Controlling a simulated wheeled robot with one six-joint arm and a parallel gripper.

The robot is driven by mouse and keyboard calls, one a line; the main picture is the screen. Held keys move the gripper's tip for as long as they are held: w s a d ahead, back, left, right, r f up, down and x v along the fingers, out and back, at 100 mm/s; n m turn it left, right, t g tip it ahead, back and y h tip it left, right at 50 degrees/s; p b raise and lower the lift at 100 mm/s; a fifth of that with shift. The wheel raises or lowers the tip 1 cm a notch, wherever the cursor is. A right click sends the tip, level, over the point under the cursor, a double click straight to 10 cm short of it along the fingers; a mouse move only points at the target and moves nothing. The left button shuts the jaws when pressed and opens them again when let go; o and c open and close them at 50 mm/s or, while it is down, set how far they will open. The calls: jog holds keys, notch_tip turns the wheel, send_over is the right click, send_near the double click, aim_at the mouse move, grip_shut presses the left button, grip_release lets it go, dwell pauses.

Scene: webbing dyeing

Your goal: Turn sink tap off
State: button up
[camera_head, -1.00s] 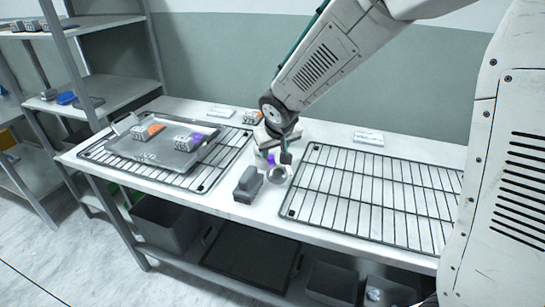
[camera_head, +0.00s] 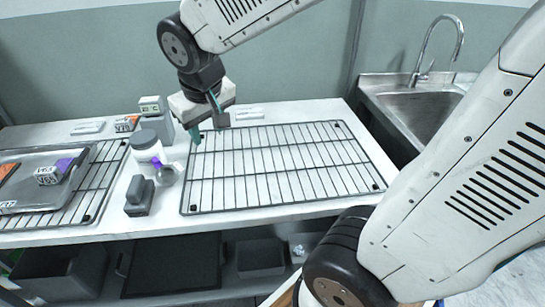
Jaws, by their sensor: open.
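The sink tap (camera_head: 441,38) is a curved metal gooseneck at the back of a steel sink (camera_head: 421,105) at the upper right. A small lever (camera_head: 430,66) shows near its base. Whether water is running is too small to tell. My gripper (camera_head: 207,134) is open and empty over the left back part of the right wire rack, far to the left of the tap. My arm link covers the sink's lower right part.
A wire rack (camera_head: 280,165) lies on the white table (camera_head: 300,108). Left of it stand a white jar (camera_head: 147,147), a grey device (camera_head: 157,122) and a dark grey block (camera_head: 139,196). A metal tray (camera_head: 62,205) lies on another rack further left.

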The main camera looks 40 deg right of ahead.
jog(key=s+d+r+g, duration=0.1)
jog(key=s+d, duration=0.1)
jog(key=s, duration=0.6)
jog(key=shift+r, duration=0.25)
jog(key=shift+g+y, duration=0.6)
jog(key=shift+g, duration=0.1)
jog(key=s, duration=0.9)
jog(key=shift+s+d, duration=0.1)
jog(key=shift+s, duration=0.15)
jog(key=shift+c, duration=0.3)
jog(key=shift+s, duration=0.4)
grip_shut()
